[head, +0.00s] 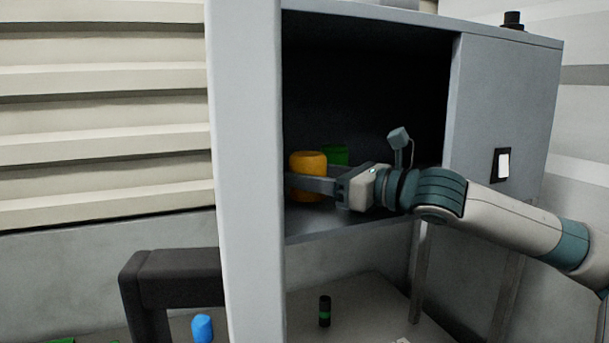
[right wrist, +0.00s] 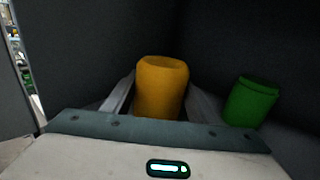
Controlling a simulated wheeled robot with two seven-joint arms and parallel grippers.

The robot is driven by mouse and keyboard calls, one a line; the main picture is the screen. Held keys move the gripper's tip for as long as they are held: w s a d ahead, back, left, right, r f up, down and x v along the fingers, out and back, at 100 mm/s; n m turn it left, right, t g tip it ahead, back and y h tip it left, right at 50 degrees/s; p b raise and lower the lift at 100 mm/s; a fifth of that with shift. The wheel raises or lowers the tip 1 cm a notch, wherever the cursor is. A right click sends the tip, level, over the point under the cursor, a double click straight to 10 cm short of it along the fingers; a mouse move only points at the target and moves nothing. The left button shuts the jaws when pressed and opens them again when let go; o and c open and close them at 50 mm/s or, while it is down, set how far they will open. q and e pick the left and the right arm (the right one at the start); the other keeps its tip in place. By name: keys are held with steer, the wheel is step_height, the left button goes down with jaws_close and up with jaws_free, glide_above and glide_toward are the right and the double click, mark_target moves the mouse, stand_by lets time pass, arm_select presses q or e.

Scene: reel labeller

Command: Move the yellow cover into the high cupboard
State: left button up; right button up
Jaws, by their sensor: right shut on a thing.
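The yellow cover (head: 308,160) is a rounded yellow-orange cylinder, upright inside the high cupboard (head: 500,110). My right gripper (head: 300,184) reaches into the cupboard from the right and is shut on the cover. In the right wrist view the cover (right wrist: 161,88) stands between the two fingers. Whether its base touches the cupboard floor cannot be told. My left gripper is not in view.
A green cylinder (head: 336,154) stands in the cupboard, right of the cover; it also shows in the right wrist view (right wrist: 251,101). The cupboard's pale left panel (head: 243,170) stands close to the fingers. Below are a dark cylinder with a green band (head: 324,311) and a blue object (head: 202,328).

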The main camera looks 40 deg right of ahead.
steer(key=shift+f, duration=0.55)
steer(key=o, duration=1)
steer(key=shift+r, duration=0.1)
